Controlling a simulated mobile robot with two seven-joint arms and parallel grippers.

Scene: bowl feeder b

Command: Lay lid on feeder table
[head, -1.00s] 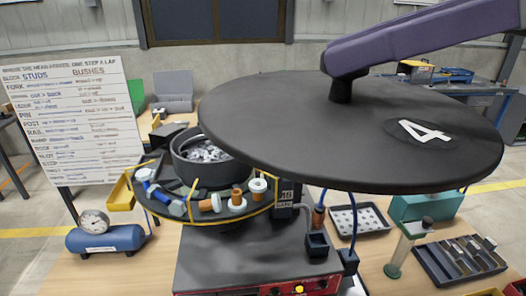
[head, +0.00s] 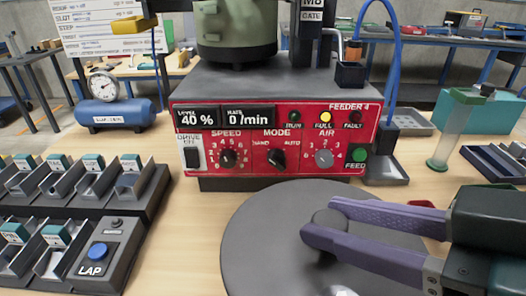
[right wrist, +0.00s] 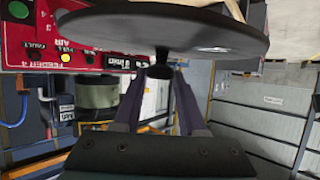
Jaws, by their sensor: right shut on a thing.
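The lid (head: 265,245) is a flat dark grey disc with a round knob (head: 330,215). It lies level, low over the wooden feeder table (head: 190,225), in front of the feeder's red panel. I cannot tell whether it touches the wood. My right gripper (head: 322,219), with purple fingers, comes in from the right and is shut on the knob. In the right wrist view, the lid (right wrist: 215,32) spans the top, and its knob (right wrist: 162,68) sits between the fingertips. The lid's near edge is cut off in the head view. My left gripper is not in view.
The red control panel (head: 270,139) stands just behind the lid. A dark rack of parts (head: 70,225) with a blue LAP button is at left. Bare wood shows left of the lid.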

